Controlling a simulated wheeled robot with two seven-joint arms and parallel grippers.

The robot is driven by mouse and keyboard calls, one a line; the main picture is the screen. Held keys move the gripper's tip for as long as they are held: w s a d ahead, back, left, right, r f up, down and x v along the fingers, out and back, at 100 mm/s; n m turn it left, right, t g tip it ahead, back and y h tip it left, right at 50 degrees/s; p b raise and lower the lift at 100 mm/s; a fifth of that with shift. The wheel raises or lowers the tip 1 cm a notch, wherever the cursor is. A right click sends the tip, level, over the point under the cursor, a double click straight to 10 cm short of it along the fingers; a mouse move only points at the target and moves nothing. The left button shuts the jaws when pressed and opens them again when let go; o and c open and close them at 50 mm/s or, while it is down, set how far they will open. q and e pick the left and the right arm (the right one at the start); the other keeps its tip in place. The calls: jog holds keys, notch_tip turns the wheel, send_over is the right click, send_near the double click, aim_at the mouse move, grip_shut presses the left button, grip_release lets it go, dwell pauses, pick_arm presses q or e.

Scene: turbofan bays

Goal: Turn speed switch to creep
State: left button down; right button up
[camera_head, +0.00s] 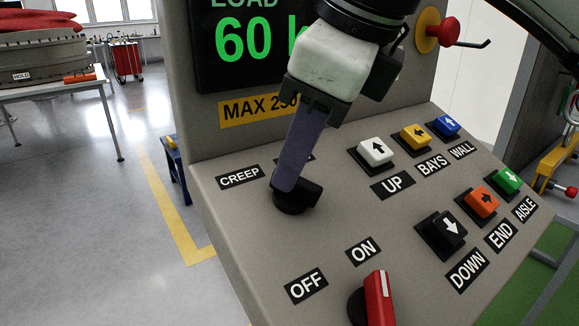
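The speed switch (306,196) is a black rotary knob on the sloping grey control panel, at the lower left of the push buttons. The CREEP label (240,177) is up and left of it. A second label behind my finger is mostly hidden. My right gripper (287,183) comes down from above, with its purple-grey finger at the knob. The finger overlaps the knob's left part, and the knob's black grip shows to its right. Only one finger shows clearly, so its opening and any hold on the knob cannot be told. My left gripper is out of view.
A red-handled ON/OFF switch (379,298) is below. Arrow buttons, such as the white UP (376,152) and black DOWN (442,234), are to the right. A display (240,45) reads 60. A red stop button (449,31) is at upper right. Open floor lies left.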

jog(key=v, duration=0.6)
jog(key=shift+r, duration=0.2)
